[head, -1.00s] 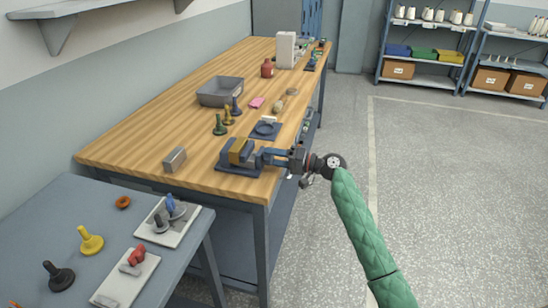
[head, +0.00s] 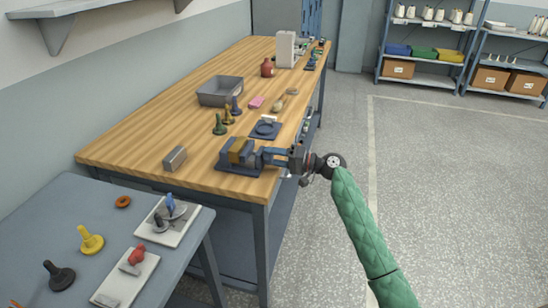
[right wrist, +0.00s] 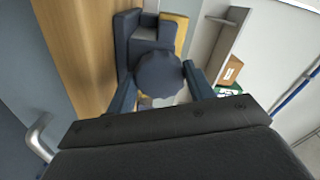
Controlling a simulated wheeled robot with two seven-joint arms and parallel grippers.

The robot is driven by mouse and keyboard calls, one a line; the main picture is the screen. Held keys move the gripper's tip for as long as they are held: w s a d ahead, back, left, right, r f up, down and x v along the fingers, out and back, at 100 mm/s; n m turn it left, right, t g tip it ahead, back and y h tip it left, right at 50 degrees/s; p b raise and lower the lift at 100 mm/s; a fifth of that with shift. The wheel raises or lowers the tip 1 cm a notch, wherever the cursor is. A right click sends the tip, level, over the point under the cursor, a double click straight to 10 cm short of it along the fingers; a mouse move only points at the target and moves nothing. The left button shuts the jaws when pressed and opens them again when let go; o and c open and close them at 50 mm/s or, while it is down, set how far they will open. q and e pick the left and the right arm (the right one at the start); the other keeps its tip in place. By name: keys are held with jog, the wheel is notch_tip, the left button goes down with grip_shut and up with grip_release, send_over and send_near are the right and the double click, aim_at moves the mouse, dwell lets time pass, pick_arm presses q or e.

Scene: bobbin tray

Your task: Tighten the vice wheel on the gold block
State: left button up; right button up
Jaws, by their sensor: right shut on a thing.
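The vice (head: 238,168) stands on the wooden bench near its front right corner. The gold block (head: 238,150) sits between its jaws, and a yellow edge of it (right wrist: 181,36) shows in the right wrist view. The vice wheel (right wrist: 158,74) is a dark, scalloped disc at the right end of the vice. My right gripper (head: 272,156) is shut on the wheel, with one finger on each side of it. In the head view the fingers mostly hide the wheel. I cannot tell whether the jaw touches the block. My left gripper is not in view.
A grey metal block (head: 175,159) lies left of the vice. A dark plate with a ring (head: 266,128) and several spools stand behind it, near a grey bin (head: 219,92). A blue-grey side table (head: 60,225) carries trays and knobs. The floor at right is clear.

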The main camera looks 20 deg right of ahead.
dwell(0.6)
jog(key=o, duration=1)
jog(key=shift+c, duration=0.2)
jog(key=shift+s+d+f, duration=0.1)
jog(key=shift+d, duration=0.15)
pick_arm(q)
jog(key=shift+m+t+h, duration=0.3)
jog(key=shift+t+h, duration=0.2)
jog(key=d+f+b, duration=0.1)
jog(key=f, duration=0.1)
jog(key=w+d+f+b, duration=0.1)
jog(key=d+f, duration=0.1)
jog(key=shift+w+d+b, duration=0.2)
jog(key=shift+b, duration=0.1)
pick_arm(e)
jog(key=v, duration=0.7)
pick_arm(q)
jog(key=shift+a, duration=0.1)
pick_arm(e)
jog(key=shift+s+d, duration=0.1)
